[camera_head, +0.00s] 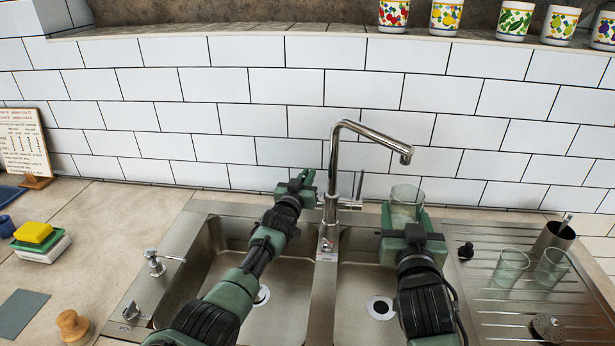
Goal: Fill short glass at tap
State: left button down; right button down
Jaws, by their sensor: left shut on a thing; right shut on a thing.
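The short glass (406,197) is clear and looks empty. My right gripper (408,222) is shut on it and holds it about upright over the right basin, below the spout's end. The chrome tap (334,165) stands between the two basins, its spout bent to the right. Its lever (358,190) is on its right side. No water stream shows. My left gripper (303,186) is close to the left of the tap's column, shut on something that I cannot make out.
Two clear glasses (508,268) (551,268) and a dark cup (555,236) stand on the drainboard (490,300) at right. A soap pump (155,262) is left of the left basin (275,300). A yellow sponge (33,232) lies further left. Patterned cups (445,16) line the ledge above.

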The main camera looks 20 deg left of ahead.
pick_arm(q)
jog(key=shift+s, duration=0.1)
jog(key=shift+s+d+r+m+t, duration=0.15)
jog(key=shift+s+m+t, duration=0.15)
jog(key=shift+s+t, duration=0.55)
jog(key=shift+s+d+r+m+t, duration=0.1)
jog(key=shift+s+m+t, duration=0.25)
jog(key=shift+t, duration=0.9)
jog(key=c, duration=1.5)
grip_release()
jog(key=shift+s, duration=0.1)
jog(key=v, duration=1.2)
jog(key=shift+a, duration=0.1)
